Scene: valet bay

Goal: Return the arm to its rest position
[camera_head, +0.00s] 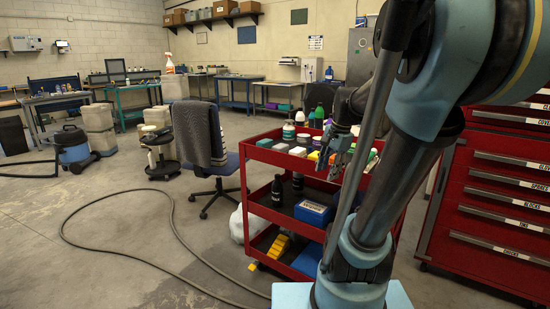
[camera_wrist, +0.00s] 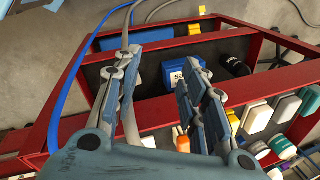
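My gripper (camera_head: 336,150) is above the right part of the top tray of a red cart (camera_head: 284,214) in the head view, with my blue and black arm reaching down across the right half. In the wrist view my gripper (camera_wrist: 158,75) has its two jointed fingers apart, with nothing held between them. Below the gap, a blue box (camera_wrist: 182,73) shows on a lower shelf of the cart. I cannot tell the exact height of the fingers above the tray edge.
Bottles and blocks (camera_head: 298,152) stand on the cart's top tray, close to my gripper. A red drawer cabinet (camera_head: 492,195) stands at right. A chair (camera_head: 207,150) with a draped cloth is left of the cart. A hose (camera_head: 168,225) crosses otherwise open floor.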

